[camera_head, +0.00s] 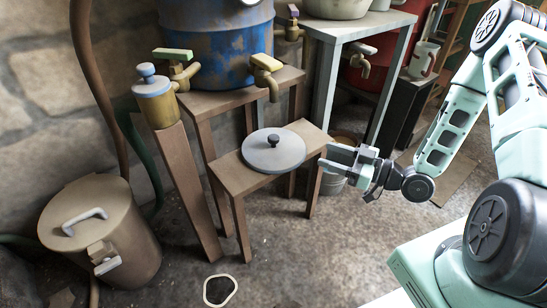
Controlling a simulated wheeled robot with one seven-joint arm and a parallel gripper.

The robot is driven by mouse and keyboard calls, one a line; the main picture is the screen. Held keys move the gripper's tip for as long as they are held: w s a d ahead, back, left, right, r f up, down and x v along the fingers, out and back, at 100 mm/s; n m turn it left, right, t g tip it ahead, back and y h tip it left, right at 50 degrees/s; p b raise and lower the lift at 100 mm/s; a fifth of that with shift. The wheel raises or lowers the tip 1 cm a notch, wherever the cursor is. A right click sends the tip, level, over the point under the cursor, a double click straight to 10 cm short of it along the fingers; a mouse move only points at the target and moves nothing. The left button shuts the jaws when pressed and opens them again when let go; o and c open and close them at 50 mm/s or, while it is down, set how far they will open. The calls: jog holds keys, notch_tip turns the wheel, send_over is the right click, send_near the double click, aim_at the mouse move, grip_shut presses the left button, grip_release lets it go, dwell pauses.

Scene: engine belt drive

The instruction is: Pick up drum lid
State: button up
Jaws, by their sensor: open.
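The drum lid (287,154) is a round grey disc with a small dark knob (273,139) in its middle. It lies flat on a low brown wooden bench (231,177) in the middle of the view. My gripper (334,158) is just right of the lid, at about the height of the bench top, with its fingers pointing left toward the lid. The gripper is open and its jaws hold nothing. Whether a fingertip touches the lid's right edge cannot be told from this view.
A rusty blue barrel (215,40) with brass taps stands on a stand behind the bench. A brown lidded bin (115,235) stands at the lower left. A slanted post (186,185) bears a brass cylinder (155,105). A grey table (355,27) is behind. The front floor is mostly clear.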

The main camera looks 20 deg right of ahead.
jog(key=b, duration=0.4)
send_near(274, 136)
jog(key=x, duration=0.4)
jog(key=shift+w+a+r, duration=0.1)
jog(key=shift+w+a, duration=0.05)
jog(key=shift+a, duration=0.3)
jog(key=b+x, duration=0.1)
jog(key=x, duration=0.1)
jog(key=b+x, duration=0.1)
jog(key=x, duration=0.1)
jog(key=shift+w+f, duration=0.1)
jog(key=shift+f, duration=0.3)
jog(key=shift+w+a+r, duration=0.15)
jog(key=shift+w+a, duration=0.2)
grip_shut()
